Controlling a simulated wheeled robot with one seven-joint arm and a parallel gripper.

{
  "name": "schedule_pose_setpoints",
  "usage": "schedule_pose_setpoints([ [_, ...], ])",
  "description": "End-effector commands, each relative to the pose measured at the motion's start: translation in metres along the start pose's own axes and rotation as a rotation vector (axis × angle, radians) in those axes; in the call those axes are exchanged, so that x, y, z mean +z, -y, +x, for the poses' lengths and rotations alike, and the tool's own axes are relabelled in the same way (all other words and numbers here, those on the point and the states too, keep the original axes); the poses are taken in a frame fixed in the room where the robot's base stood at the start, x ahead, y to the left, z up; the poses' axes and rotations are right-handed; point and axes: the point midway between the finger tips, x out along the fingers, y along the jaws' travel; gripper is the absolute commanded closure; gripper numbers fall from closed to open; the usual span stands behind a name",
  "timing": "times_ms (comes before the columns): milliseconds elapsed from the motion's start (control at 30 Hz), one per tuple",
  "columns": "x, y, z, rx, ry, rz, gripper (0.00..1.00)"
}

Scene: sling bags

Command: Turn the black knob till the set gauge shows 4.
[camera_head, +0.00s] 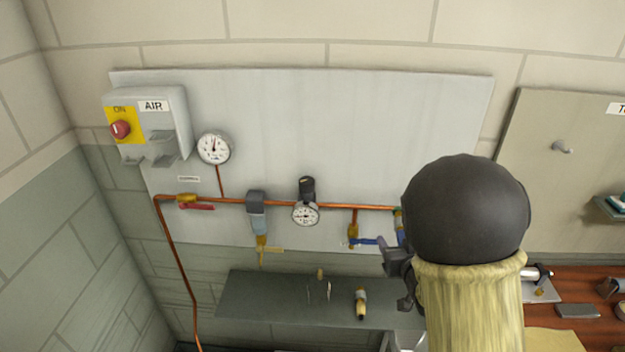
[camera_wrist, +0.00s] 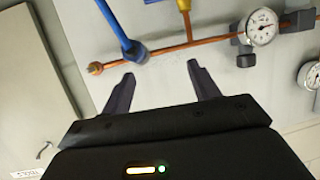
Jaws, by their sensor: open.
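The black knob (camera_head: 307,186) sits on the copper pipe in the middle of the grey wall panel, with the white round set gauge (camera_head: 305,214) just below it. The set gauge's numbers are too small to read. In the wrist view, which is turned over, the knob (camera_wrist: 245,59) and the set gauge (camera_wrist: 262,27) are at the upper right. My gripper (camera_wrist: 161,74) is open with nothing between its fingers, facing bare panel to one side of the knob. In the head view my gripper (camera_head: 397,262) is right of the knob and partly hidden by my arm.
A second gauge (camera_head: 213,147) is at the panel's upper left, near the AIR box (camera_head: 153,125) with its red button. A grey filter (camera_head: 257,210) stands left of the knob. A blue lever (camera_wrist: 122,30) juts near my gripper. A dark shelf (camera_head: 280,300) lies below.

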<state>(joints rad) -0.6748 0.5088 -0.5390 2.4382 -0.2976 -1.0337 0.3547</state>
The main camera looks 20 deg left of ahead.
Motion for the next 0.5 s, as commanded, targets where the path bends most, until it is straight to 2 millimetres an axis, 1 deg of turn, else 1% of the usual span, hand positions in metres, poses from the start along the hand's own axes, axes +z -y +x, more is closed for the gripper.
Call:
schedule_pose_setpoints([
  [33,-0.004,0.017,0.006,-0.051,-0.044,-0.022,0.39],
  [133,-0.016,0.049,0.011,-0.159,-0.146,-0.050,0.39],
  [200,-0.023,0.071,0.011,-0.238,-0.211,-0.067,0.39],
  [300,-0.031,0.097,0.008,-0.337,-0.284,-0.083,0.39],
  [400,-0.035,0.113,0.004,-0.399,-0.325,-0.090,0.39],
  [500,-0.037,0.117,0.002,-0.419,-0.339,-0.091,0.39],
])
